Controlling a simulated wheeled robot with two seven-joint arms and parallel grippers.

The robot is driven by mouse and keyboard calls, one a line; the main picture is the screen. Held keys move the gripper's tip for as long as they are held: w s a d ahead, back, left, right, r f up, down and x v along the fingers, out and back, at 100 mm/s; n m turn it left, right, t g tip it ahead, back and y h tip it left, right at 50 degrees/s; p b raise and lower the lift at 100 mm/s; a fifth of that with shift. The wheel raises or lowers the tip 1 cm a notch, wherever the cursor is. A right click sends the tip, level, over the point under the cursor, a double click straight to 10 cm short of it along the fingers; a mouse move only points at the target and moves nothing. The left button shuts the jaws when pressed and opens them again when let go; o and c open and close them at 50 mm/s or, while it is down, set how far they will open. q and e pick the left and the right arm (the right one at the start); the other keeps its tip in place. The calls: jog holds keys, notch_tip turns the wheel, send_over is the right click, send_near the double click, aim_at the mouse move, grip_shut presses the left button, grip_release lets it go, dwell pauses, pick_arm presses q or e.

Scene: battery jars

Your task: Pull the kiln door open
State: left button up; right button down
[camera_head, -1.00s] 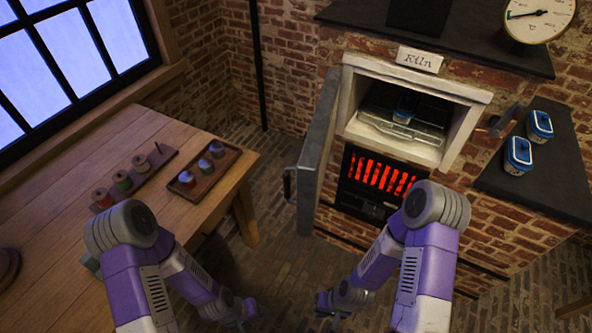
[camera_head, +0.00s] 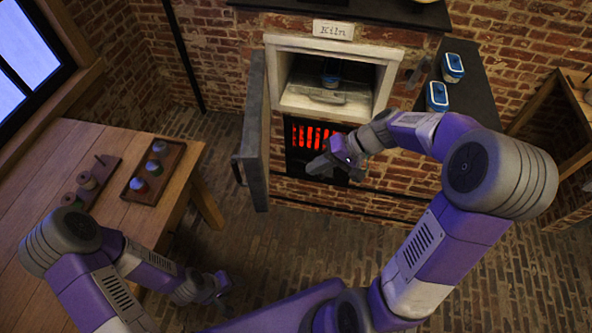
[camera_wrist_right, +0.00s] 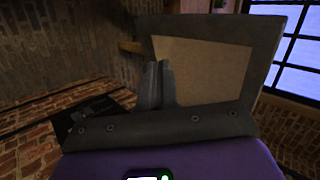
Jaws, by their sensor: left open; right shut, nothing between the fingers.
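The kiln (camera_head: 330,40) has a pale frame and a "Kiln" sign. Its grey door (camera_head: 257,130) stands swung open on the left side, with a bar handle (camera_head: 237,170) on its outer face. In the right wrist view the door (camera_wrist_right: 265,60) shows its beige inner face behind the fingers. My right gripper (camera_head: 318,168) is shut and empty in front of the glowing firebox, to the right of the door; its fingers also show in the wrist view (camera_wrist_right: 155,85). My left gripper (camera_head: 222,287) is open, low over the floor near the wooden table.
The wooden table (camera_head: 60,165) at left bears a tray (camera_head: 138,196) with several small pots. The brick floor before the kiln is clear.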

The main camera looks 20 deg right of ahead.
pick_arm(q)
jog(key=shift+f+b, duration=0.3)
jog(key=shift+f, duration=0.1)
pick_arm(e)
jog(key=a+r+x, duration=0.1)
jog(key=r+x, duration=0.1)
jog(key=x, duration=1)
jog(key=shift+w+a, duration=0.3)
jog(key=shift+a, duration=0.15)
